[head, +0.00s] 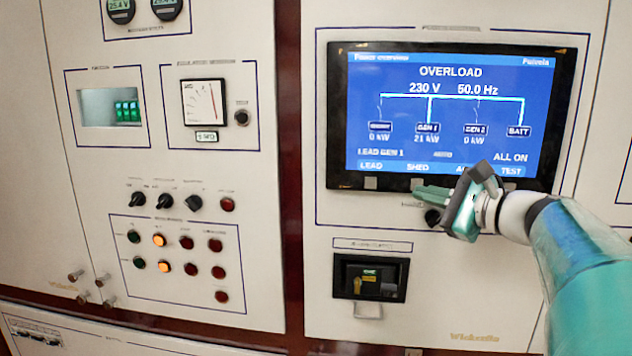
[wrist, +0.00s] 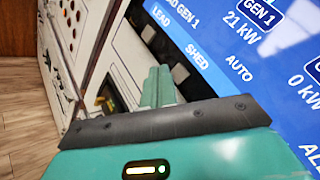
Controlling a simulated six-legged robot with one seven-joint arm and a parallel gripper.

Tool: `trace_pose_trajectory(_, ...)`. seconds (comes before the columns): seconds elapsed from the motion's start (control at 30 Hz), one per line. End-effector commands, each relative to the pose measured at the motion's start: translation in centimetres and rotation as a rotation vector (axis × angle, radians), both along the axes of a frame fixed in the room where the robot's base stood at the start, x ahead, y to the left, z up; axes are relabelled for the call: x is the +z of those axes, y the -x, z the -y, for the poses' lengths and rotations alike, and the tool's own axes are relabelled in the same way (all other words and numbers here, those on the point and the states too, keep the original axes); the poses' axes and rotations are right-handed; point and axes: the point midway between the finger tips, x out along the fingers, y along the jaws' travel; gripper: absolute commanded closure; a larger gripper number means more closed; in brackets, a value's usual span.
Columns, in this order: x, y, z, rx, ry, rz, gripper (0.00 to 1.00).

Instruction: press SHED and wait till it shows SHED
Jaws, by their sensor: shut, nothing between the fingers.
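The screen (head: 450,115) reads OVERLOAD, 230 V, 50.0 Hz, LEAD GEN 1 and ALL ON; GEN 1 shows 21 kW. Its bottom row carries the labels LEAD, SHED (head: 418,168), a covered one and TEST. The SHED label also shows in the wrist view (wrist: 197,57). Small grey keys sit in the black bezel below the labels; the SHED key (head: 416,183) is partly hidden by my fingertips. My gripper (head: 420,192) is shut and empty, its teal fingers pointing left at the bezel's lower edge. In the wrist view the fingers (wrist: 158,86) end close to the bezel; I cannot tell whether they touch a key.
A dark round knob (head: 432,217) sits just below my fingers. A black-framed device (head: 370,278) is lower on the same panel. The left panel holds rotary knobs, lit and dark lamps (head: 160,240) and a meter (head: 203,102). A dark red post separates the panels.

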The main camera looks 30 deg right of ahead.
Motion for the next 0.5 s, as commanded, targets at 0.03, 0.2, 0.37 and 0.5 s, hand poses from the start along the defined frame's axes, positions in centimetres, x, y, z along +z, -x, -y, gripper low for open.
trace_pose_trajectory(0.03,0.01,-0.37,0.24,0.0,0.001,0.0,1.0)
trace_pose_trajectory(0.2,-0.02,-0.93,0.63,-0.001,0.0,-0.001,1.0)
trace_pose_trajectory(0.37,0.01,-0.96,0.66,0.0,0.001,0.0,1.0)
trace_pose_trajectory(0.5,0.01,-0.95,0.64,0.0,0.001,0.0,1.0)
